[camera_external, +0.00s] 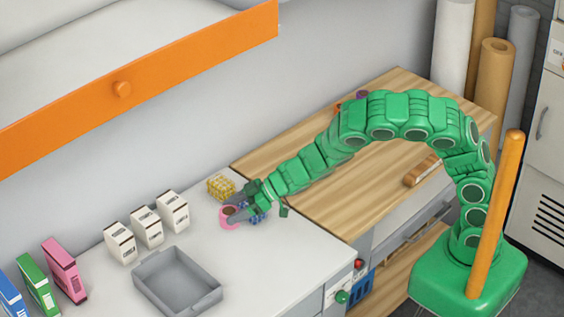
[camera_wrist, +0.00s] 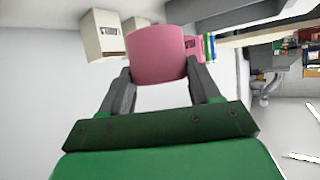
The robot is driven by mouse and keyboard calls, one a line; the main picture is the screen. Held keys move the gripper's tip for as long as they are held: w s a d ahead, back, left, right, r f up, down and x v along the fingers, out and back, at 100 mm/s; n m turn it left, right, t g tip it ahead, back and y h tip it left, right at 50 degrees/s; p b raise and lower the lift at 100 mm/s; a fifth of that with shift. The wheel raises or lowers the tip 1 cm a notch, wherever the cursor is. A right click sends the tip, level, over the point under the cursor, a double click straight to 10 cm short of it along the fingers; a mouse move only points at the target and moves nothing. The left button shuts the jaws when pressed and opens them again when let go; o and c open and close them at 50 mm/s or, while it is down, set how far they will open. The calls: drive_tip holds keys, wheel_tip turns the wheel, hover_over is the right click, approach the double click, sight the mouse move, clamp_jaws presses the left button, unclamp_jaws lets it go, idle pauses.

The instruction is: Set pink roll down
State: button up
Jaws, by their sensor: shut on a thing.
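The pink roll (camera_external: 226,222) is between the fingers of my gripper (camera_external: 236,213), over the white counter. In the wrist view the pink roll (camera_wrist: 157,54) fills the space between the two grey fingertips of my gripper (camera_wrist: 159,80), which are shut on its sides. My green arm reaches in from the right in the external view and hides part of the counter behind the gripper. I cannot tell whether the roll touches the counter.
A grey tray (camera_external: 177,281) and several white boxes (camera_external: 147,228) stand left of the gripper. A yellow basket (camera_external: 221,187) and a blue one (camera_external: 258,212) are close by it. Pink (camera_external: 65,270) and green (camera_external: 38,284) binders stand farther left. An orange-edged shelf (camera_external: 150,85) hangs above.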

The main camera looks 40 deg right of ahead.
drive_tip(key=w+a+f, duration=0.1)
drive_tip(key=w+f, duration=0.1)
drive_tip(key=w+a+f, duration=0.1)
drive_tip(key=f, duration=0.1)
drive_tip(key=w+a+f, duration=0.1)
drive_tip(key=w+f, duration=0.1)
drive_tip(key=f, duration=0.1)
drive_tip(key=shift+w+a, duration=0.3)
drive_tip(key=shift+a, duration=0.1)
drive_tip(key=shift+f, duration=1.4)
drive_tip(key=shift+f, duration=0.15)
drive_tip(key=o, duration=1.1)
drive_tip(key=shift+s+d+r, duration=0.1)
drive_tip(key=shift+r, duration=0.1)
drive_tip(key=shift+v, duration=5.9)
